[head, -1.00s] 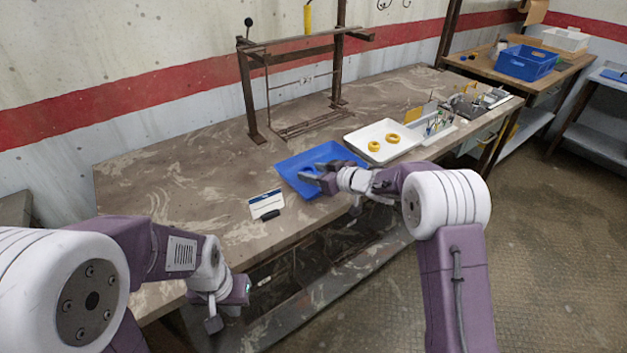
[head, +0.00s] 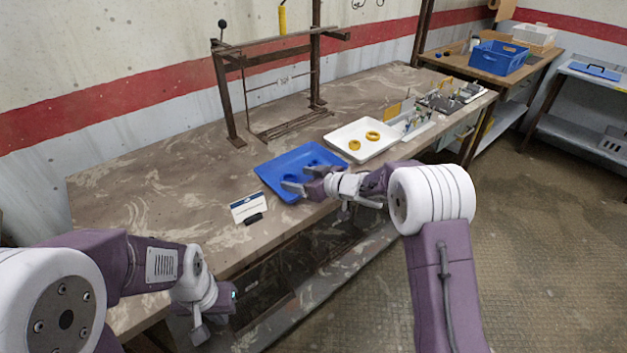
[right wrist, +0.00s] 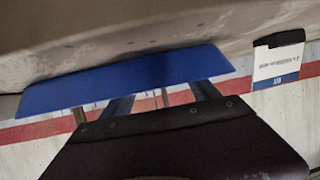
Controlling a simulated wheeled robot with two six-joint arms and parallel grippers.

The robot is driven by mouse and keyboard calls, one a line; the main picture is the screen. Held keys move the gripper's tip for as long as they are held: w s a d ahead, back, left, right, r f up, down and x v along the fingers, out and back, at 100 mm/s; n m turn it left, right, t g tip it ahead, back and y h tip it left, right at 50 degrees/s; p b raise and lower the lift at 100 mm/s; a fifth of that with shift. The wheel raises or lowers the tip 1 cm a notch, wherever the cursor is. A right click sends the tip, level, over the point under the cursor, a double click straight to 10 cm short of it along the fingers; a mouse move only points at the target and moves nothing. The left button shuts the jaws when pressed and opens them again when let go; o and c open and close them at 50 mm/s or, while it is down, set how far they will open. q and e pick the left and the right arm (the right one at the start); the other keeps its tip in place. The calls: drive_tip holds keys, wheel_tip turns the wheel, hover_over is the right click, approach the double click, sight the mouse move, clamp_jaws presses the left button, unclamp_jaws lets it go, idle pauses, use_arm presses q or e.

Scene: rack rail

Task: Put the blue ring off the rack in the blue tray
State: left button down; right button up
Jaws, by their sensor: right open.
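The blue tray (head: 272,166) lies on the long table near its front edge. A darker blue round shape (head: 290,178), which looks like the blue ring, is inside it, partly hidden by my right gripper. My right gripper (head: 300,182) is open, low over the tray's front right part. In the right wrist view the blue tray (right wrist: 120,82) shows edge-on beyond the fingers, and no ring can be made out. The rack (head: 270,80) stands at the back, with no blue ring visible on it. My left gripper (head: 215,312) hangs low by the table's front edge, its opening unclear.
A white tray (head: 345,137) with two yellow rings (head: 372,136) sits right of the blue tray. A parts holder (head: 415,125) is further right. The table's left part is clear.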

drive_tip(key=p+v, duration=0.1)
drive_tip(key=v, duration=0.9)
drive_tip(key=shift+s, duration=0.15)
drive_tip(key=shift+d, duration=0.2)
drive_tip(key=s+d+f+m+g+h, duration=0.1)
drive_tip(key=s+d+f+m+h, duration=0.5)
drive_tip(key=s+d+h, duration=0.4)
drive_tip(key=s+f+m+g, duration=0.1)
drive_tip(key=s+f+g, duration=0.1)
drive_tip(key=s, duration=0.6)
drive_tip(key=s+f+m+g, duration=0.2)
drive_tip(key=s+g, duration=0.3)
drive_tip(key=s, duration=0.4)
drive_tip(key=shift+a+f+y, duration=0.15)
drive_tip(key=shift+f+y, duration=0.25)
drive_tip(key=shift+f, duration=0.3)
